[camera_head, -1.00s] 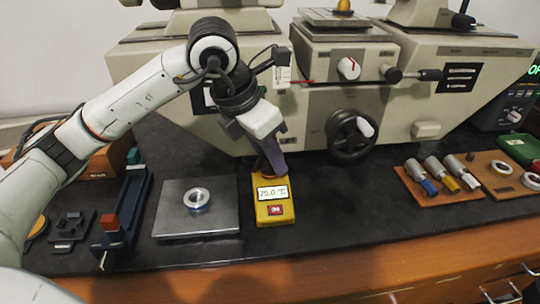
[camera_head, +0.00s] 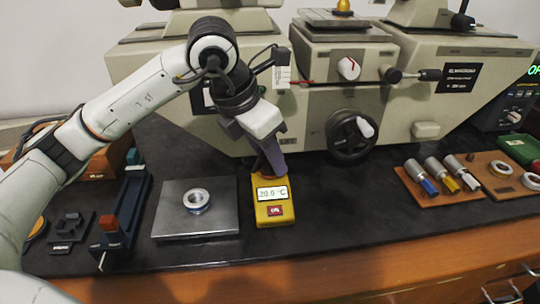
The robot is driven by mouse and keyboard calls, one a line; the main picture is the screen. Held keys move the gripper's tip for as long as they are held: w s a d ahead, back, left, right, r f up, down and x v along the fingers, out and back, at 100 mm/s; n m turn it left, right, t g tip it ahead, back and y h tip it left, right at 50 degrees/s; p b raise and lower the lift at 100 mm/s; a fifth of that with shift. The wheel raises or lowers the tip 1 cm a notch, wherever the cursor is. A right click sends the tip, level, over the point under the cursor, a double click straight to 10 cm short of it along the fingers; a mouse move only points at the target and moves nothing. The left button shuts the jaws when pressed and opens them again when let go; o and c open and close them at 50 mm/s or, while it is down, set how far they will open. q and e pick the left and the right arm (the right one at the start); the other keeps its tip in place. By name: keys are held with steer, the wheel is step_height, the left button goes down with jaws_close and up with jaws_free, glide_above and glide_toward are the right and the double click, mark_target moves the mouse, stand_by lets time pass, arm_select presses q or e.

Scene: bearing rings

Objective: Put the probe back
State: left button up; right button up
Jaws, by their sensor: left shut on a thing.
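A yellow handheld meter (camera_head: 274,214) lies on the dark bench top, its display reading about 20.0 °C. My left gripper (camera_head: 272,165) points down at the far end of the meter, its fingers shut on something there. The held thing is mostly hidden by the fingers; I take it to be the probe, but its shape cannot be told. A metal bearing ring (camera_head: 196,200) lies on a grey steel plate (camera_head: 170,224) left of the meter. My right gripper is not in view.
A large beige measuring machine (camera_head: 310,110) with a black handwheel (camera_head: 350,135) stands right behind the meter. A dark blue stand (camera_head: 125,215) is at left. A wooden board (camera_head: 440,182) with several metal cylinders lies at right. The bench between meter and board is clear.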

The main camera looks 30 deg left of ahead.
arm_select(q)
steer(key=shift+f, duration=0.3)
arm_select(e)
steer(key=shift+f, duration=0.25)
arm_select(q)
steer(key=o, duration=1.2)
steer(key=shift+o, duration=0.2)
steer(key=shift+r+p, duration=0.35)
steer(key=shift+r, duration=0.5)
steer(key=shift+r+p, duration=0.6)
steer(key=shift+r, duration=0.2)
step_height(320, 180, up, 2)
steer(key=shift+r+p, duration=0.15)
steer(key=shift+p, duration=0.65)
steer(key=shift+r+p, duration=1.15)
steer(key=shift+r, duration=0.4)
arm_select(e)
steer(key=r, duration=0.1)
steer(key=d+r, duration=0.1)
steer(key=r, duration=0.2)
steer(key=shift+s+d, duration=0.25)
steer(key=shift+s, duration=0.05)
